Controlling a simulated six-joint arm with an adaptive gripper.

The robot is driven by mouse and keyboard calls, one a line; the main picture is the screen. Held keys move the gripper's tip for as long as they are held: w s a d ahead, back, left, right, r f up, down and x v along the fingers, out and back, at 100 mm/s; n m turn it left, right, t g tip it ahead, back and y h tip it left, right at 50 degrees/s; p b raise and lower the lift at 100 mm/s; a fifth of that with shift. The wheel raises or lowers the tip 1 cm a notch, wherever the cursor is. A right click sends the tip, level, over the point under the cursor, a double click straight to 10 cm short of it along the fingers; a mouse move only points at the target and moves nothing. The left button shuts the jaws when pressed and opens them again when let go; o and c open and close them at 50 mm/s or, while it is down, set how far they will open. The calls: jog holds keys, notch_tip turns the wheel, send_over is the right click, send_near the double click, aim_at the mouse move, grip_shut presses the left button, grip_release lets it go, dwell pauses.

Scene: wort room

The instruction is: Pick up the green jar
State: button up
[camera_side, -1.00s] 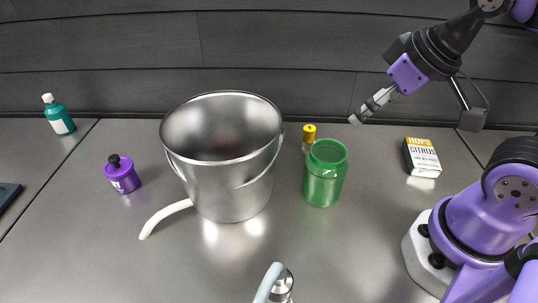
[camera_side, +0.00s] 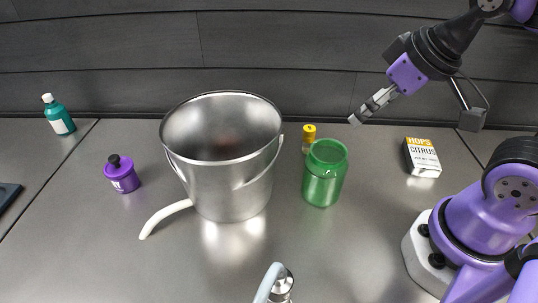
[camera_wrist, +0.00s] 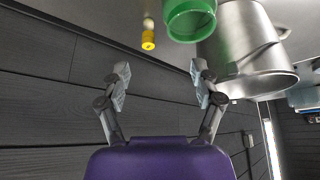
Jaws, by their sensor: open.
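The green jar (camera_side: 324,177) stands upright on the metal counter, just right of the steel bucket, in the side view. Its mouth faces up and looks open. In the wrist view the green jar (camera_wrist: 190,20) shows at the top, partly cut off by the frame edge. My gripper (camera_side: 357,117) is raised above the counter, up and to the right of the jar, apart from it. In the wrist view my gripper (camera_wrist: 160,82) has its two fingers spread wide with nothing between them.
The steel bucket (camera_side: 226,185) with a pale hose stands left of the jar. A yellow-capped vial (camera_side: 309,137) stands close behind the jar. A hops box (camera_side: 422,158) lies to the right. A purple pot (camera_side: 122,176) and teal bottle (camera_side: 58,115) are far left. A dark wall is behind.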

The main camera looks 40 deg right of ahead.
aim_at(325, 169)
jog(key=o, duration=0.4)
jog(key=shift+o, duration=0.2)
jog(key=w+a+f+g, duration=0.1)
jog(key=f+g, duration=0.1)
jog(key=f, duration=0.2)
jog(key=w+a+f+g, duration=0.1)
jog(key=f, duration=0.4)
jog(key=w+a+f+g, duration=0.1)
jog(key=a+f+g, duration=0.1)
jog(key=f, duration=0.2)
jog(key=shift+w+a+f+g, duration=0.1)
jog(key=shift+w+f+g, duration=0.1)
jog(key=shift+w+g, duration=0.15)
